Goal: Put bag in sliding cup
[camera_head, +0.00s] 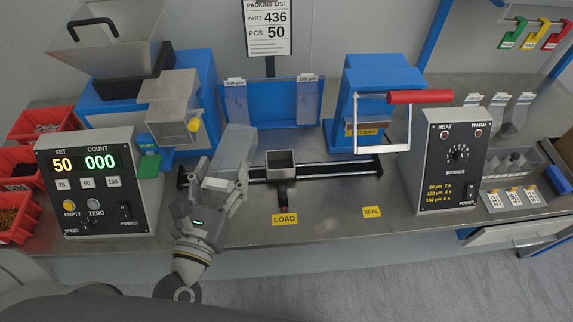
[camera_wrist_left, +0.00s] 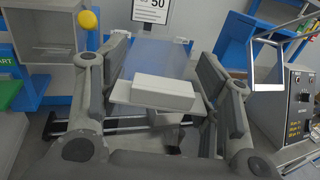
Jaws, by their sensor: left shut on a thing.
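My left gripper (camera_head: 225,180) is shut on a translucent bag (camera_head: 238,143) and holds it upright above the left part of the rail. The bag also shows in the left wrist view (camera_wrist_left: 160,60), between the two fingers (camera_wrist_left: 160,92), with a white block-like part at its near end. The sliding cup (camera_head: 281,163) is a grey, open-topped square box on the dark rail, behind the yellow LOAD label. The held bag is to the left of the cup and apart from it. My right gripper is not in view.
A blue bag rack (camera_head: 270,102) stands behind the rail. The blue sealing press (camera_head: 384,75) with a red-handled crank (camera_head: 420,97) is to the right. The counter box (camera_head: 98,185) stands left, the heat timer box (camera_head: 441,160) right. The bench front near the LOAD label (camera_head: 285,219) is clear.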

